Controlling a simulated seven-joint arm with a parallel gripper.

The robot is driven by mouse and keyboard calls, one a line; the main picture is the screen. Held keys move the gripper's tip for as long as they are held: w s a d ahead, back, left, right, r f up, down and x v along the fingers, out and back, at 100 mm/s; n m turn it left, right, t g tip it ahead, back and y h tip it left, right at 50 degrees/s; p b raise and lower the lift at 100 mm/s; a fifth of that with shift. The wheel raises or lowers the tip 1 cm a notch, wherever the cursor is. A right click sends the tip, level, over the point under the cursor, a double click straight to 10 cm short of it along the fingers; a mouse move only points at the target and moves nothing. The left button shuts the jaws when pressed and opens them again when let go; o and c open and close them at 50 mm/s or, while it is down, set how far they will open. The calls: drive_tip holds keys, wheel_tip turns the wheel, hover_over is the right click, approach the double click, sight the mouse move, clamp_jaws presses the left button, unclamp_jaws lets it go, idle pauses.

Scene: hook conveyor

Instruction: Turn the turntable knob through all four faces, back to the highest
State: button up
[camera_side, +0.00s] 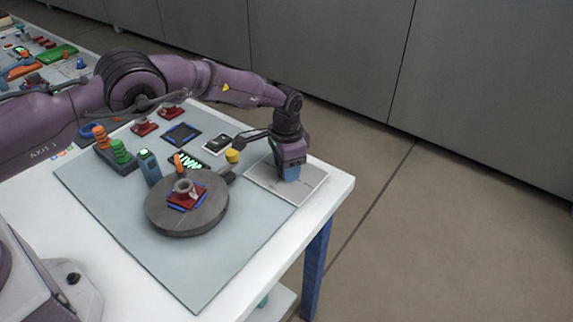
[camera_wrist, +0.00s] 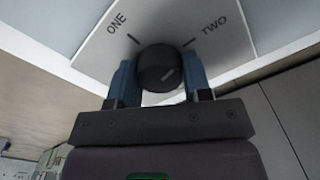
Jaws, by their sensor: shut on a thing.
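The black round knob (camera_wrist: 160,68) shows in the wrist view, with a pale pointer line on its face. It sits on a white plate (camera_wrist: 92,48) marked ONE at upper left and TWO at upper right. The pointer line slants toward the TWO side. My gripper (camera_wrist: 160,80) has its blue fingers on both sides of the knob, shut on it. In the side view my gripper (camera_side: 291,172) is low over the white plate (camera_side: 258,178) and hides the knob. The grey turntable (camera_side: 210,221) carries a red and blue part (camera_side: 186,198) with a grey ring on top.
Left of my gripper are a yellow knob (camera_side: 232,156), a dark blue tray (camera_side: 181,134) and a small device with a lit green display (camera_side: 189,160). Orange and green stacked pieces (camera_side: 121,152) stand further left. The grey mat's front (camera_side: 190,278) is clear.

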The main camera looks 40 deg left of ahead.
drive_tip(key=n, duration=1.1)
drive_tip(key=shift+n, duration=2.1)
drive_tip(key=shift+r, duration=0.1)
drive_tip(key=o, duration=0.9)
wheel_tip(320, 180, up, 13)
drive_tip(key=shift+f, duration=0.1)
